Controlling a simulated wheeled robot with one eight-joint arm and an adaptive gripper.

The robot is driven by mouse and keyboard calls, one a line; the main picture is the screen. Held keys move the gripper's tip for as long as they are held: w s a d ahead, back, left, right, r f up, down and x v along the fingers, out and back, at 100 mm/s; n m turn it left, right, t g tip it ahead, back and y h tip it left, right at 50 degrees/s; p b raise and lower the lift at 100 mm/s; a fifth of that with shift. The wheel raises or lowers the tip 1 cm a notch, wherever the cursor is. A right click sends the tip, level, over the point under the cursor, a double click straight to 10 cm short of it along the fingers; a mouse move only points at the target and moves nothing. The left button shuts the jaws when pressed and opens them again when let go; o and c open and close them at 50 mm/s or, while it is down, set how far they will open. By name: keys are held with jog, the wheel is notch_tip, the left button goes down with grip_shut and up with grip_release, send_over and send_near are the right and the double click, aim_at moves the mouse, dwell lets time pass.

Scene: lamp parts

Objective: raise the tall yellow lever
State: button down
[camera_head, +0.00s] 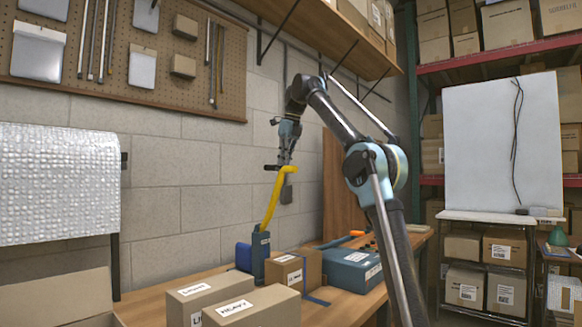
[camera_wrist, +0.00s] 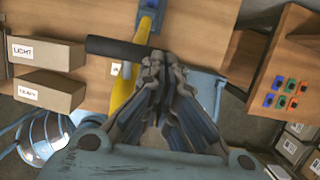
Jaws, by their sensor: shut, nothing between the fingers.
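The tall yellow lever (camera_head: 269,205) rises from a blue base (camera_head: 260,258) on the workbench. It leans slightly to the right, and a dark crossbar handle is at its top. In the wrist view the lever (camera_wrist: 124,88) runs up and passes by the dark handle (camera_wrist: 118,49). My gripper (camera_head: 283,163) is at the lever's top. In the wrist view my gripper (camera_wrist: 156,60) has its fingertips together at the right end of the handle, with nothing between them. I cannot tell whether they touch it.
Boxes marked LIGHT (camera_head: 204,293) and HEAVY (camera_head: 254,308) stand at the bench front. Another cardboard box (camera_head: 294,270) and a blue case (camera_head: 351,268) stand right of the lever base. A block wall (camera_head: 180,180) is close behind.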

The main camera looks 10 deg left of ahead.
jog(key=shift+w+a+r, duration=0.2)
jog(key=shift+w+a, duration=0.2)
jog(key=shift+a, duration=0.2)
jog(key=shift+w+a+r, duration=0.15)
jog(key=shift+w+a, duration=0.25)
jog(key=shift+a, duration=0.15)
jog(key=shift+r, duration=0.25)
jog(key=shift+d+r, duration=0.15)
jog(key=shift+r, duration=0.2)
jog(key=shift+s+d, duration=3.3)
jog(key=shift+d, duration=1.65)
notch_tip(320, 180, up, 4)
jog(key=a+n+t+y, duration=0.1)
jog(key=n+t+y, duration=0.25)
jog(key=n, duration=1.45)
jog(key=x, duration=0.9)
jog(key=shift+a+f+y, duration=0.2)
jog(key=shift+a+y, duration=0.15)
jog(key=shift+a, duration=0.25)
